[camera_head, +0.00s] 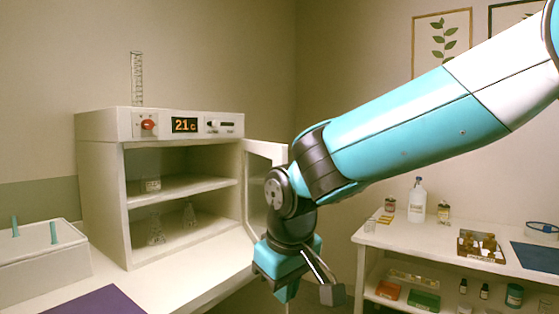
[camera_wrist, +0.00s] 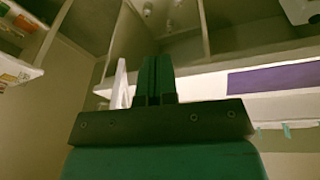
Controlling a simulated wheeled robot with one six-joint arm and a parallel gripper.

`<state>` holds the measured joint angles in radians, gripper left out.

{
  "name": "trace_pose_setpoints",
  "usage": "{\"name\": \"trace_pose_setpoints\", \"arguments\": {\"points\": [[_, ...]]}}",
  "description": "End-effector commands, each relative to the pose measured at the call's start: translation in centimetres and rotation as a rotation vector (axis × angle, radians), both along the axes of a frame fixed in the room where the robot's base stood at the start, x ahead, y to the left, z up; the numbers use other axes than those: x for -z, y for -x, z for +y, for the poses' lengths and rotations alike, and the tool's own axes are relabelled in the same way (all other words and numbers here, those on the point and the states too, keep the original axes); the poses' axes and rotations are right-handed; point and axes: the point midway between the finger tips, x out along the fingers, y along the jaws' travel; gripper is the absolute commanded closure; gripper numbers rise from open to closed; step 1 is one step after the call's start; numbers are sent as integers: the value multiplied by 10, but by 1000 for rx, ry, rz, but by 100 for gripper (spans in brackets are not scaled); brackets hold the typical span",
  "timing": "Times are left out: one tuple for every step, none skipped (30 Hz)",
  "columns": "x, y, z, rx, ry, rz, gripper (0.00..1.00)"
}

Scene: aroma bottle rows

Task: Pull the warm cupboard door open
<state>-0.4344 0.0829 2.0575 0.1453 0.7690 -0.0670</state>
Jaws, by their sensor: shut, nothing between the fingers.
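The warm cupboard (camera_head: 107,200) is a white cabinet on the left bench, with a display reading 21 c and a red knob. Its door (camera_head: 250,185) stands open, swung out at the cupboard's right side, so the shelves show. My arm hides part of the door's outer edge. My gripper (camera_head: 283,293) points down in front of the door, at its lower right. In the wrist view my gripper's green fingers (camera_wrist: 156,72) are shut together with nothing between them. A white upright strip (camera_wrist: 119,88), perhaps the door's edge, stands just left of them; I cannot tell whether they touch.
Glass flasks (camera_head: 156,230) stand inside the cupboard. A white tub (camera_head: 40,262) and a purple mat (camera_head: 85,303) lie on the left bench. A right-hand table (camera_head: 400,232) holds bottles and a wooden rack. Open floor space lies between the benches.

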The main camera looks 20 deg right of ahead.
Motion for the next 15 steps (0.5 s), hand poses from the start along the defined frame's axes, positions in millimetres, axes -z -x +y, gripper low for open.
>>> {"name": "trace_pose_setpoints", "arguments": {"points": [[-47,-29,6,43,48,-31,100],[-61,-45,8,78,76,-54,100],[-79,-64,11,124,114,-83,100],[-93,-77,14,158,140,-105,100],[-105,-88,16,193,164,-123,100],[-120,-102,21,239,194,-150,100],[-130,-110,24,272,214,-167,100],[-139,-117,27,302,231,-184,100],[-149,-125,31,341,253,-204,100],[-155,-129,34,368,266,-217,100],[-161,-133,37,394,278,-229,100],[-167,-136,40,423,292,-243,100],[-171,-138,42,443,300,-251,100],[-173,-139,44,460,307,-259,100],[-176,-140,46,478,315,-266,100]]}}
